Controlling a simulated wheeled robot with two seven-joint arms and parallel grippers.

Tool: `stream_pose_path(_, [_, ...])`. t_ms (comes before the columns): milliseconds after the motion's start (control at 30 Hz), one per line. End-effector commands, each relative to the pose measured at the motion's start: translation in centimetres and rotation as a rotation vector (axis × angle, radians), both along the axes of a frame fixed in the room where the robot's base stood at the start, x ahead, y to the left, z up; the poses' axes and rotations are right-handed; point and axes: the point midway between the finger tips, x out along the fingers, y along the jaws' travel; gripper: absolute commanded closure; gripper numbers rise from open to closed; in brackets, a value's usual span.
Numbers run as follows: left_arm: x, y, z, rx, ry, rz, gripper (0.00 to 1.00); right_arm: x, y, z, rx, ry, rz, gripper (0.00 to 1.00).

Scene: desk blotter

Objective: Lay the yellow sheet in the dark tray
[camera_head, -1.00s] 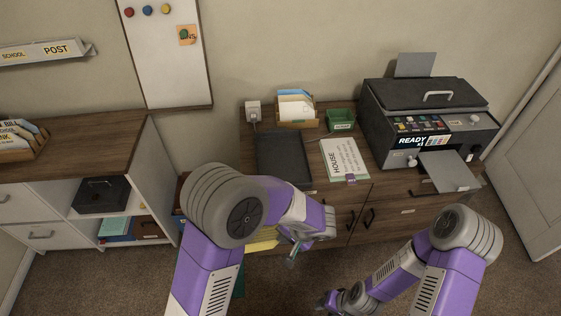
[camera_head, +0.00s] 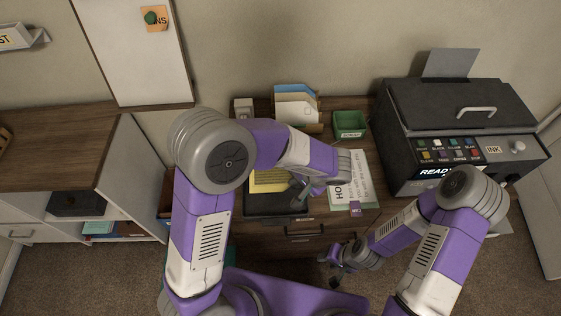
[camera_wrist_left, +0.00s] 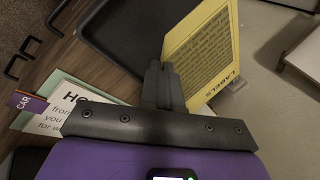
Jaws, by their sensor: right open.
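The yellow sheet (camera_head: 268,181), printed with text and the word LABELS, is held over the dark tray (camera_head: 262,207). In the left wrist view the sheet (camera_wrist_left: 203,50) stands tilted beside the fingers, with the black tray (camera_wrist_left: 122,38) behind it. My left gripper (camera_head: 299,192) is shut on the sheet's near edge; its fingers (camera_wrist_left: 163,70) are together there. My left forearm hides part of the tray in the head view. I cannot tell whether the sheet touches the tray. My right gripper (camera_head: 336,281) is open and empty, low in front of the cabinet.
A HOUSE paper (camera_head: 361,180) with a purple CAR tag (camera_wrist_left: 28,101) lies right of the tray. Behind are a card holder (camera_head: 297,108) and a green box (camera_head: 350,124). A dark printer (camera_head: 440,115) stands at the right.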

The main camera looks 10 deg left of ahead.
Motion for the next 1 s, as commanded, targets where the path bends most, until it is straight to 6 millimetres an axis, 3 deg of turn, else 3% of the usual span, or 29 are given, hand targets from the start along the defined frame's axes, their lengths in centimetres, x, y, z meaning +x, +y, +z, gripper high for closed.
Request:
stream_pose_path(300, [-0.1,0.1,-5.5,0.002,0.004,0.0,1.0,-0.1,0.0,-1.9,0.0,0.001,-0.001,0.57])
stream_pose_path(533, [-0.1,0.1,-7.2,0.002,0.002,0.001,1.0,0.0,0.0,-2.5,0.0,0.001,-0.001,0.57])
stream_pose_path(700, [-0.1,0.0,-9.7,0.002,0.003,0.0,1.0,0.0,0.0,-3.4,0.0,0.001,0.0,0.57])
stream_pose_path(1000, [0.0,0.0,-10.0,0.0,0.001,0.0,1.0,0.0,0.0,-3.4,0.0,0.0,0.0,0.57])
